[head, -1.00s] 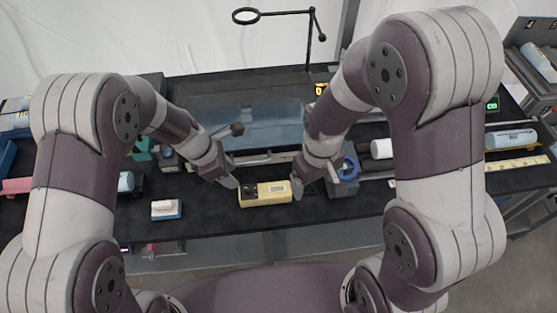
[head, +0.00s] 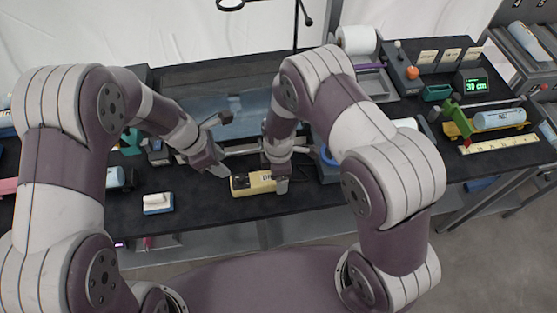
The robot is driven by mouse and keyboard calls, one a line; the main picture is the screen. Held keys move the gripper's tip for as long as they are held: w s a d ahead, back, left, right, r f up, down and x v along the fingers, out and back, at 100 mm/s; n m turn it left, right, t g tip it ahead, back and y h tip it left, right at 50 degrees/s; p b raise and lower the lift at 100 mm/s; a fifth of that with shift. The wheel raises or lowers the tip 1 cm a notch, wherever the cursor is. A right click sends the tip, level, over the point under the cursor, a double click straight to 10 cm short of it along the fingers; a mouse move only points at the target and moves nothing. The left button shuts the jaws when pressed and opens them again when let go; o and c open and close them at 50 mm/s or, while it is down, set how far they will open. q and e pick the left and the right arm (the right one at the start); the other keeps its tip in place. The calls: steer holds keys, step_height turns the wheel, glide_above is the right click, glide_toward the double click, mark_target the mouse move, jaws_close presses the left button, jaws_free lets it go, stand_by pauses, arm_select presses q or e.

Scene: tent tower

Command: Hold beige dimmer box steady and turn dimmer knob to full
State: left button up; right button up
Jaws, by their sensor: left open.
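The beige dimmer box (head: 256,187) lies flat near the front edge of the black table in the head view. A small dark spot shows on its left part, and I cannot tell if it is the knob. My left gripper (head: 221,172) is open, just behind and left of the box's left end, seemingly apart from it. My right gripper (head: 282,184) points down at the box's right end and hides part of it. I cannot tell whether its fingers are open or touch the box.
A white-topped blue block (head: 158,203) lies to the left on the table. A blue round part (head: 328,157) is close to the right of my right gripper. A blue translucent sheet (head: 235,115) lies behind the box. The table front between block and box is clear.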

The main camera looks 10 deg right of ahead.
steer(key=shift+w+f, duration=0.1)
steer(key=shift+f, duration=0.9)
steer(key=c, duration=1.1)
arm_select(q)
steer(key=shift+o, duration=1.1)
steer(key=shift+d+m, duration=0.1)
steer(key=shift+m, duration=0.2)
step_height(320, 180, up, 3)
steer(key=m+y, duration=0.4)
steer(key=m, duration=1.2)
glide_above(240, 177)
steer(key=shift+m, duration=0.4)
step_height(240, 177, down, 12)
steer(key=shift+f, duration=0.1)
jaws_close()
